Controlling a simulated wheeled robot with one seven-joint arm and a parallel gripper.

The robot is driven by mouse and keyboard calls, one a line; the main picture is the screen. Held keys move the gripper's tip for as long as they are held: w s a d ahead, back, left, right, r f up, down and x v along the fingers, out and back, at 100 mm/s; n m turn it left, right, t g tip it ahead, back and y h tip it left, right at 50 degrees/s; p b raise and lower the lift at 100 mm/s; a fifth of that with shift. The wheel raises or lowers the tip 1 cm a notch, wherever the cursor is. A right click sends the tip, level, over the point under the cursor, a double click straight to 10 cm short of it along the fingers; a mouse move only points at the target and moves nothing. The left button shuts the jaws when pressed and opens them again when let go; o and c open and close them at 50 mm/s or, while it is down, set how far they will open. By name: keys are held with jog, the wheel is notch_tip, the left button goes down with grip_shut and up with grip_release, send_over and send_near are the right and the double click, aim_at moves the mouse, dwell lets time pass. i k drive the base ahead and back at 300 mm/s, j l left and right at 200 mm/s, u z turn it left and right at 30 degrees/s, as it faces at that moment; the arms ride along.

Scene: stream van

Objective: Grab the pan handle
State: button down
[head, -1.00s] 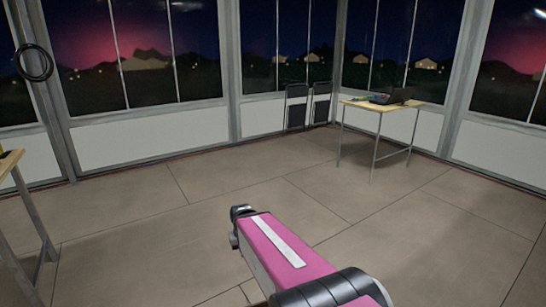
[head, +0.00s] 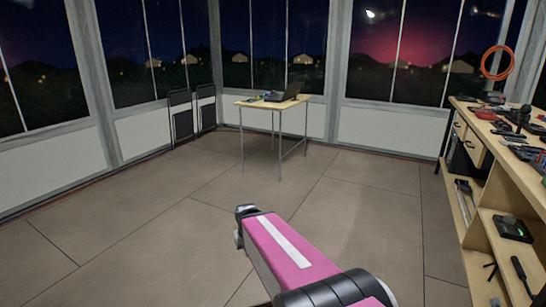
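I cannot make out a pan handle in the head view. My pink arm (head: 285,245) with a pale stripe reaches up from the bottom of the picture and ends in a dark joint. My gripper's fingers do not show, so I cannot see what they hold. Small dark tools and parts lie on a long wooden workbench (head: 510,120) at the right, too small to identify.
A small table (head: 268,104) with a laptop (head: 283,92) stands at the far corner. Two folded chairs (head: 193,112) lean by the wall. The workbench's lower shelf holds a black device (head: 513,228). An orange cable coil (head: 497,62) hangs above. The middle floor is clear.

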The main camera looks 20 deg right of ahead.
aim_at(520, 271)
jog(key=i+l+z, duration=0.2)
jog(key=z, duration=0.3)
jog(key=i+z, duration=0.35)
jog(key=z, duration=0.15)
jog(key=i+z, duration=0.25)
jog(key=z, duration=0.25)
jog(key=i+j+z, duration=0.15)
jog(key=i+z, duration=0.15)
jog(key=z, duration=0.2)
jog(key=i+j+z, duration=0.1)
jog(key=i+z, duration=0.3)
jog(key=i+j+z, duration=0.15)
jog(key=z, duration=0.25)
jog(key=i+j+z, duration=0.6)
jog(key=z, duration=0.25)
jog(key=i+j+z, duration=0.1)
jog(key=j+z, duration=0.3)
jog(key=j, duration=0.1)
